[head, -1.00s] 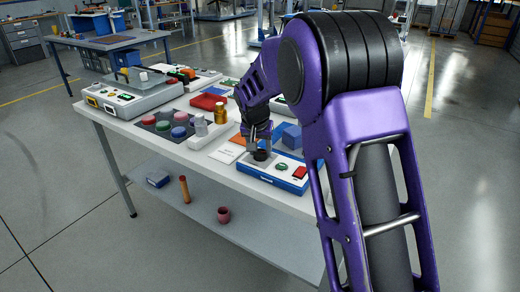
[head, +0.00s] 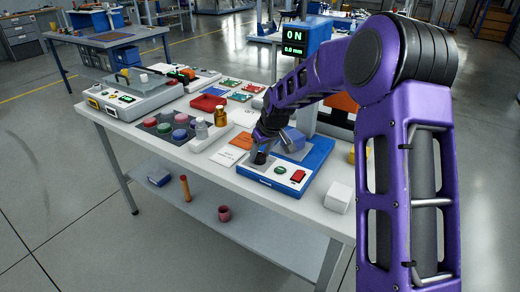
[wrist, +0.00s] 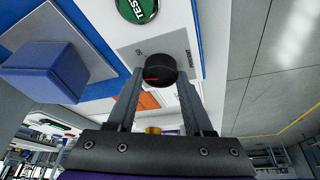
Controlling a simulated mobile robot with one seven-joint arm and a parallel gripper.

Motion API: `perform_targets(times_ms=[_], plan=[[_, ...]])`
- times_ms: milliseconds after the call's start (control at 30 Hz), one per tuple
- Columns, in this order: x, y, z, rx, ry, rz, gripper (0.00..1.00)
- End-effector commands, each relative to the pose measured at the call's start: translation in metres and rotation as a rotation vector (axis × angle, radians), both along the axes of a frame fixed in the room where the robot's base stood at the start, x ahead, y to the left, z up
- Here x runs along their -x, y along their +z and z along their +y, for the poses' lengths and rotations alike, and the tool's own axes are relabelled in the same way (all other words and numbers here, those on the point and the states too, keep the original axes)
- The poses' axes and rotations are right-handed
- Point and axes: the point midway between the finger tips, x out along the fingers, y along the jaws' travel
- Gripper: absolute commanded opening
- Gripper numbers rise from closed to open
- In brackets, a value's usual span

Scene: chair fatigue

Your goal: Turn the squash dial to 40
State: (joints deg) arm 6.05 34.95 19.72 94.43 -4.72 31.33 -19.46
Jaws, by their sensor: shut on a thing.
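The squash dial (wrist: 157,69) is a round black knob with a red mark, on a grey plate with small lettering too small to read. It sits at the left end of the white and blue control panel (head: 247,175) in the head view. My gripper (wrist: 159,80) is shut on the dial, one finger on each side of it. In the head view my gripper (head: 259,154) reaches down onto the dial and mostly hides it. The dial's setting cannot be read.
A green TEST button (wrist: 137,8) and a red switch (head: 297,176) are beside the dial. A blue block (head: 293,139) stands behind the panel. A display (head: 294,42) reads ON and apparently 0.0 mm. A white block (head: 339,198) lies at the right.

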Motion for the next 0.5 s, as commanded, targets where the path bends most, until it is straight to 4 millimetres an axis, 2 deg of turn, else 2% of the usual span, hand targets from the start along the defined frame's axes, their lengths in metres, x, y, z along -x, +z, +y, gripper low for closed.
perform_targets(times_ms=[200, 500], plan=[[-0.0010, 0.0015, -0.0015, -0.001, 0.133, 0.001, 0.00], [-0.0010, 0.0006, -0.0011, 0.001, 0.228, -0.001, 0.00]])
